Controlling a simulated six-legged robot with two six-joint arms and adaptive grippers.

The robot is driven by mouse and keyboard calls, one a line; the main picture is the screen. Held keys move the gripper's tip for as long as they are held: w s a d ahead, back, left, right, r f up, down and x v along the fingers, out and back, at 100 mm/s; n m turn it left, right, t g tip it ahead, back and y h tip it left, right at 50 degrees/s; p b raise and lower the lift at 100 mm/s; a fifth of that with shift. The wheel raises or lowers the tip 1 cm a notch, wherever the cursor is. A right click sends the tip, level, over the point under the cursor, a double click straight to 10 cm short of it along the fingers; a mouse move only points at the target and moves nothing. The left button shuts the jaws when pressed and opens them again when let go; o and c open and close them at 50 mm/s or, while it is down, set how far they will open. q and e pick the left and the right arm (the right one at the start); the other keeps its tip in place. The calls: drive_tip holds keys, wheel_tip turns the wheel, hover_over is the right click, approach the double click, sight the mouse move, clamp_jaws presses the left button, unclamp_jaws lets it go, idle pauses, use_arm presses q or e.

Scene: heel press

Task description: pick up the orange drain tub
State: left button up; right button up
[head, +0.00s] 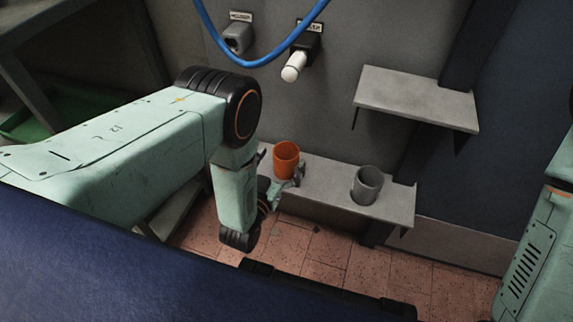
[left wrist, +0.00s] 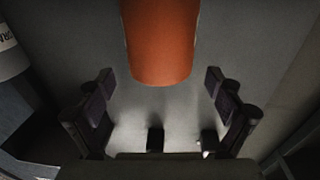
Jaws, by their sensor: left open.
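The orange drain tub (head: 286,164) stands upright on a low grey shelf, near its left end. In the left wrist view the tub (left wrist: 160,45) fills the upper middle, ahead of the fingers. My left gripper (head: 291,180) is low and close beside the tub on its near side. In the left wrist view my left gripper (left wrist: 160,105) has its fingers spread apart, with nothing held between them. Whether a finger touches the tub cannot be told. My right gripper is not in view.
A grey cup (head: 367,184) stands on the same low shelf (head: 325,186), right of the tub. An empty upper shelf (head: 418,98) is on the wall at right. A blue hose (head: 262,62) hangs in front of the wall fittings, including a white-ended one (head: 294,66).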

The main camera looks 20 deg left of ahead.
sight(290, 143)
use_arm(q)
drive_tip(key=shift+w+d+b, duration=0.1)
drive_tip(key=shift+w+b, duration=0.4)
drive_tip(key=shift+w, duration=1.1)
drive_tip(key=c, duration=1.2)
